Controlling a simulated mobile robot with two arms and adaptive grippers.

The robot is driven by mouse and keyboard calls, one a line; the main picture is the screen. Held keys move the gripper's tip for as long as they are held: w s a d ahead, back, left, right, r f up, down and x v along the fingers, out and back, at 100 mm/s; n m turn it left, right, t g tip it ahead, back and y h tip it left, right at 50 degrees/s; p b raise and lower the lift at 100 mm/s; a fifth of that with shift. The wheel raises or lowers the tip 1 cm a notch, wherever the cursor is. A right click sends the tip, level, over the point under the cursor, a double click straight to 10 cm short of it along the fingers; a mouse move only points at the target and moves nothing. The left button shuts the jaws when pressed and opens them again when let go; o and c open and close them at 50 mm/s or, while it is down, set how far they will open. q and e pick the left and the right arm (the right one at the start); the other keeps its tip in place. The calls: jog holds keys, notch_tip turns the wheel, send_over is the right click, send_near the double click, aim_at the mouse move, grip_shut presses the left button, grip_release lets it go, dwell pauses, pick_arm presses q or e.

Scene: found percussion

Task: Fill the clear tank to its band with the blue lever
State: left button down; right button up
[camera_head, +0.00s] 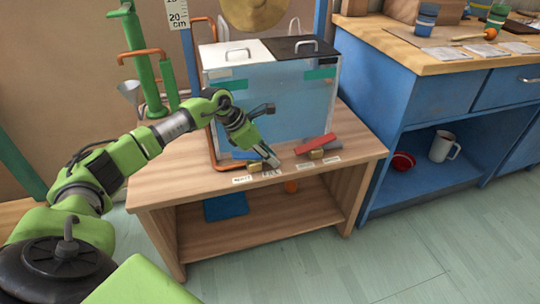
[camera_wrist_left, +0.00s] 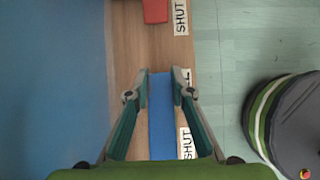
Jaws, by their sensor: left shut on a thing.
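The clear tank (camera_head: 285,105) stands on a wooden bench and looks pale blue inside. A teal band (camera_head: 320,74) shows high at its right, and another teal strip (camera_head: 228,86) at its left. I cannot make out the exact water line. My left gripper (camera_head: 273,162) is at the bench's front edge, before the tank. In the left wrist view its fingers (camera_wrist_left: 163,78) are shut on the blue lever (camera_wrist_left: 162,115), one on each side. In the head view the arm hides most of this lever. My right gripper is not in view.
A red lever (camera_head: 316,144) sits right of the gripper; its end also shows in the wrist view (camera_wrist_left: 155,10). Labels line the bench edge (camera_head: 330,167). Green pump and copper pipes stand left. A blue cabinet (camera_head: 385,90) is at the right; floor in front is clear.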

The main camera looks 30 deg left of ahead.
aim_at(249, 154)
pick_arm(q)
jog(key=c, duration=1.8)
grip_release()
jog(key=shift+o, duration=0.2)
jog(key=v, duration=1.2)
